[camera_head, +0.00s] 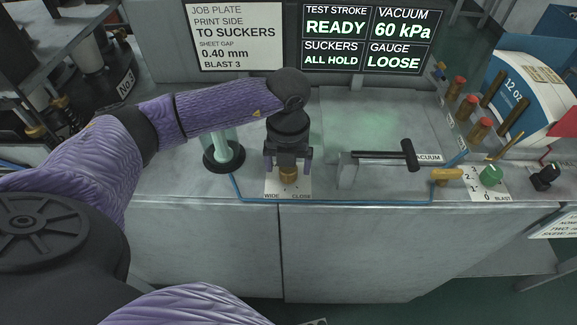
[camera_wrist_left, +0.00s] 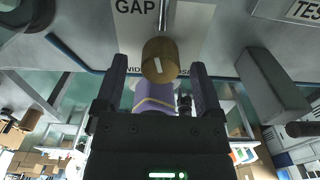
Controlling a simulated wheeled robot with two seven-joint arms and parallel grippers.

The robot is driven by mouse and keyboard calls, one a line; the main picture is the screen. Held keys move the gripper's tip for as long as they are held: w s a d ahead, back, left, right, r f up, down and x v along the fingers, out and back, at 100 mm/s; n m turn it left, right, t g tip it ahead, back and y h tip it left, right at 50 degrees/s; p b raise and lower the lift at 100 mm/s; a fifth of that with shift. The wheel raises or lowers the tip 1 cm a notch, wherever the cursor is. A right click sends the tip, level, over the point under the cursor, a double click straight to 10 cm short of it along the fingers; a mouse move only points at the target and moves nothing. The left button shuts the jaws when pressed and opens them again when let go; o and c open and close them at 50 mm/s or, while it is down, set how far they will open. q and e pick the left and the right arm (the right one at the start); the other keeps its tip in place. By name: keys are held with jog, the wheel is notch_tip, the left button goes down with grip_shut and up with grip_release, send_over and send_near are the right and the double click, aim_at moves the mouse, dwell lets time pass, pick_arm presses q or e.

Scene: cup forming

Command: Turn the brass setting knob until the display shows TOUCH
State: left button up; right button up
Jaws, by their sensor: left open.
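The brass setting knob (camera_head: 289,175) stands on a white plate marked WIDE and CLOSE at the front of the bench. It also shows in the left wrist view (camera_wrist_left: 159,60), with a pale index mark on its face. My left gripper (camera_head: 288,168) points down at the knob. Its fingers are spread on either side of the knob, with a visible gap on both sides in the left wrist view (camera_wrist_left: 158,66). The display (camera_head: 367,39) reads GAUGE LOOSE, along with TEST STROKE READY, SUCKERS ALL HOLD and VACUUM 60 kPa. My right gripper does not show.
A clear glass cylinder (camera_head: 224,149) on a dark base stands left of the knob. A blue line runs along the bench's front edge.

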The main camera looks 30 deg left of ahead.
pick_arm(q)
jog(key=shift+f, duration=0.45)
grip_shut()
jog(key=shift+m, duration=0.3)
jog(key=m, duration=0.3)
jog(key=shift+m+b, duration=0.3)
jog(key=shift+b, duration=0.05)
jog(key=shift+m+b, duration=0.35)
jog(key=shift+m, duration=1.45)
